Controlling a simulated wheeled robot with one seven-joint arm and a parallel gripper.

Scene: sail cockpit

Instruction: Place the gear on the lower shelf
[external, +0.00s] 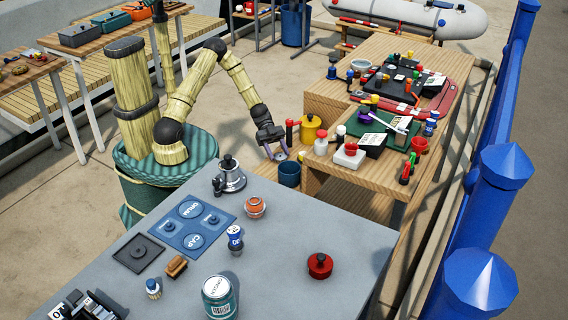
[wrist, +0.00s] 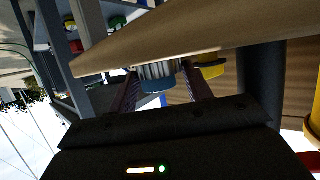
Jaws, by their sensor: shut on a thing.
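My gripper (external: 277,153) is shut on a small grey ridged thing, which looks like the gear (wrist: 157,71), between its two fingertips in the wrist view. In the external view only a small pale and purplish bit of it (external: 281,156) shows at the fingertips. Whether the gear touches anything is not clear.
A yellow pot (external: 312,129) and a red-handled item (external: 291,130) stand close to the right of my gripper. The raised table top (external: 322,183) is crowded with small items. A grey table (external: 300,225) stands in front, with a red lidded pot (external: 320,265).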

